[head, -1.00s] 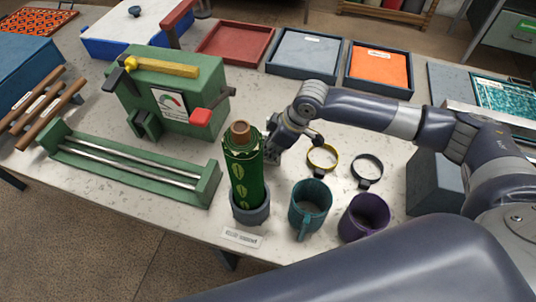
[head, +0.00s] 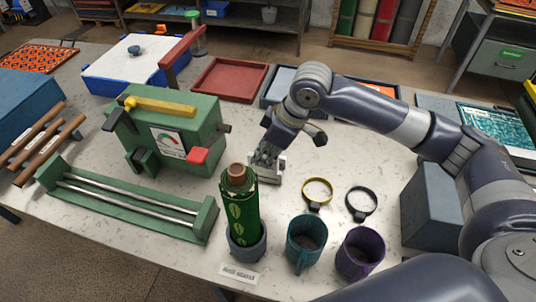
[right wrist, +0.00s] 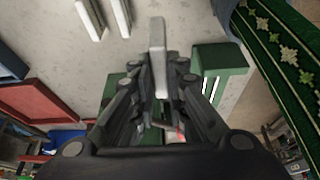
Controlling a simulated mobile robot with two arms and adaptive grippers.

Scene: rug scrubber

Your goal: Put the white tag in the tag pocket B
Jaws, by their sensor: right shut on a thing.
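My right gripper (head: 268,160) is above the table behind the rolled green rug. It is shut on a pale flat piece, which looks like the white tag (right wrist: 158,60) and sticks out beyond the fingers in the right wrist view. The right gripper's fingers (right wrist: 155,95) are on both sides of it. In the head view the tag is small and partly hidden by the fingers. I cannot make out which thing is tag pocket B. My left gripper is not in view.
The rolled rug (head: 239,205) stands upright in a grey holder (head: 245,247). A teal mug (head: 303,243), a purple mug (head: 360,253), a yellow ring (head: 317,192) and a black ring (head: 361,202) are to the right. The green machine (head: 178,125) is left of the gripper.

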